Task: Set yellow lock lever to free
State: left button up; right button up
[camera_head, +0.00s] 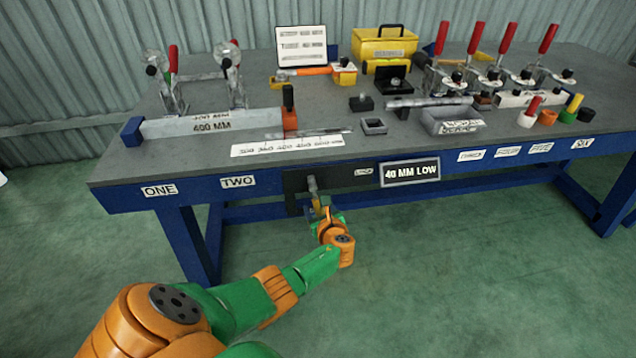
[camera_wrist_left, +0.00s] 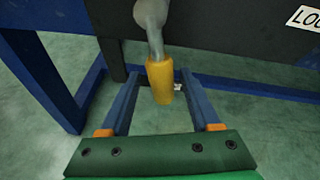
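The lock lever is a grey bent rod with a yellow grip (camera_wrist_left: 160,82). It hangs down from a pivot on the dark panel at the table's front, and also shows in the head view (camera_head: 317,206). My left gripper (camera_wrist_left: 160,76) is open, with one blue finger on each side of the yellow grip. A gap shows between the grip and each finger. In the head view my left gripper (camera_head: 320,213) is at the lever, its fingers partly hidden by the wrist. My right gripper is in neither view.
A LOCK label (camera_head: 363,171) is right of the lever on the dark panel (camera_head: 296,183). A "40 MM LOW" sign (camera_head: 410,172) is further right. The grey table (camera_head: 215,155) carries clamps with red handles and a yellow box (camera_head: 384,45). Open floor lies in front.

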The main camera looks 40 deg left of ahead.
aim_at(319, 209)
pick_arm(q)
jog(key=shift+s+d+r+p, duration=0.1)
jog(key=shift+d+r+p, duration=0.1)
jog(key=shift+r+p, duration=0.1)
jog(key=p+v, duration=0.3)
jog(key=v, duration=0.3)
jog(key=shift+s+d+p, duration=0.1)
jog(key=shift+p, duration=0.25)
jog(key=shift+s+d, duration=0.1)
jog(key=shift+d, duration=0.05)
